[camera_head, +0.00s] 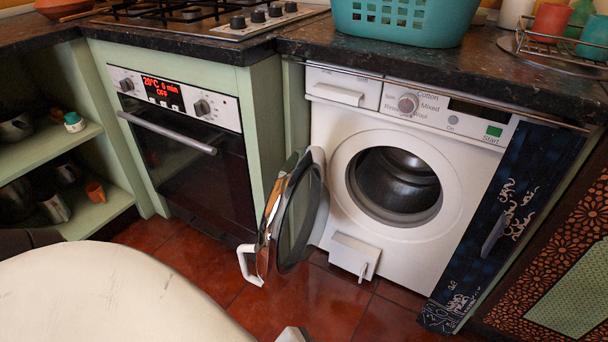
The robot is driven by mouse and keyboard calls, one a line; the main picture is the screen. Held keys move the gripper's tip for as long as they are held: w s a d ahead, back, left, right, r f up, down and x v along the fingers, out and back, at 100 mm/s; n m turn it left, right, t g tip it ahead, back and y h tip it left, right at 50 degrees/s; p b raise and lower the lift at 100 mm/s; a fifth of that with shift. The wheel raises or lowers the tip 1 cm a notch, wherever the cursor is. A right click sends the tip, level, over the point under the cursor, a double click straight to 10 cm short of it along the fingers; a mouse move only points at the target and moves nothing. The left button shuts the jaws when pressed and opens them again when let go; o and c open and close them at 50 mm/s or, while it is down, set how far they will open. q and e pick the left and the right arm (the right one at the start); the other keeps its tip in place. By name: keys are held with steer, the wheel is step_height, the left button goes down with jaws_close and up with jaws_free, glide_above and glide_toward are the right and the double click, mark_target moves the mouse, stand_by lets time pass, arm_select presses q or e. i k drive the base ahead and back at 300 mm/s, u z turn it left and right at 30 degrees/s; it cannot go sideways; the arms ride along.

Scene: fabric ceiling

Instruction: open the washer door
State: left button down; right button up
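The white washer (340,130) stands under the dark counter, right of the oven. Its round door (299,215) stands wide open, swung out to the left, with a white handle (248,265) on its outer edge. The drum opening (395,186) is uncovered and the metal drum inside looks empty. A small grey piece at the bottom edge may also be mine.
The built-in oven (185,150) is shut, left of the open door. A small flap (353,256) low on the washer hangs open. A dark patterned panel (505,215) stands right of the washer. A teal basket (398,18) sits on the counter. Red tiled floor (300,305) is clear in front.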

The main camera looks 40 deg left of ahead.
mark_target(275, 276)
steer(key=z, duration=1.05)
steer(key=i, duration=1.35)
steer(key=u, duration=3.35)
